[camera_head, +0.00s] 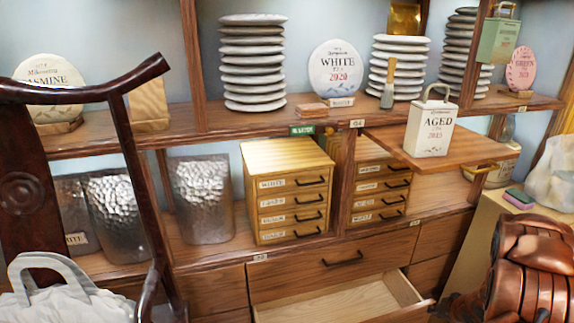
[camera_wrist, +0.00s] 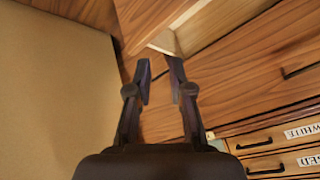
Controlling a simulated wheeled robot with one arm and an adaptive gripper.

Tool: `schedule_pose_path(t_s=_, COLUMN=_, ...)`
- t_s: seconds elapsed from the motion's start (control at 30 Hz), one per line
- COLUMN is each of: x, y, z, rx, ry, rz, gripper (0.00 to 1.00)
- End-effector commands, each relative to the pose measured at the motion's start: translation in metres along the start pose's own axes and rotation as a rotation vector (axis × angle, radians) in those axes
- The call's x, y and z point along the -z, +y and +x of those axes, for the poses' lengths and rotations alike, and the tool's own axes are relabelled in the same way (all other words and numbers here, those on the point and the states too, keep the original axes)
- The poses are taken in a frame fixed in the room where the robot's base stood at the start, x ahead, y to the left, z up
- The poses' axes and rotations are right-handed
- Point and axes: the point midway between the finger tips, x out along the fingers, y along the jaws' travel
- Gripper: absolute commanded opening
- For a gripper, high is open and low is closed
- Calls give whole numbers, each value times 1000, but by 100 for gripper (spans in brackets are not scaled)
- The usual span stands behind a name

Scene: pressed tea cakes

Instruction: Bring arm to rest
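My gripper (camera_wrist: 160,68) shows in the wrist view, with its two dark fingers apart and nothing between them. It is open and empty. Below the fingers in that view are wooden cabinet fronts and part of an open drawer (camera_wrist: 166,41). No thing touches the fingertips as far as I can see. My gripper does not show in the head view. There the pulled-out lower drawer (camera_head: 340,303) shows a bare pale inside in its visible part.
A tea canister marked AGED (camera_head: 432,130) stands on a pulled-out wooden board (camera_head: 475,150). Shelves hold stacked discs (camera_head: 252,62) and a WHITE tea cake (camera_head: 335,70). A dark wooden chair (camera_head: 133,130) blocks the left foreground. Small labelled drawers (camera_head: 290,190) stand mid-shelf.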

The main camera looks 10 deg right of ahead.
Motion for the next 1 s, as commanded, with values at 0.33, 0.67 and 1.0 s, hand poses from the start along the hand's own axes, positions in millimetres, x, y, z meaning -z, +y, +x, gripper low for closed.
schedule_pose_path(t_s=0.33, x=78, y=-40, z=-128, rx=-280, ry=6, rz=-159, gripper=21)
schedule_pose_path(t_s=0.67, x=97, y=-95, z=-254, rx=-450, ry=-63, rz=-233, gripper=21)
schedule_pose_path(t_s=1.0, x=68, y=-164, z=-379, rx=-501, ry=-209, rz=-285, gripper=21)
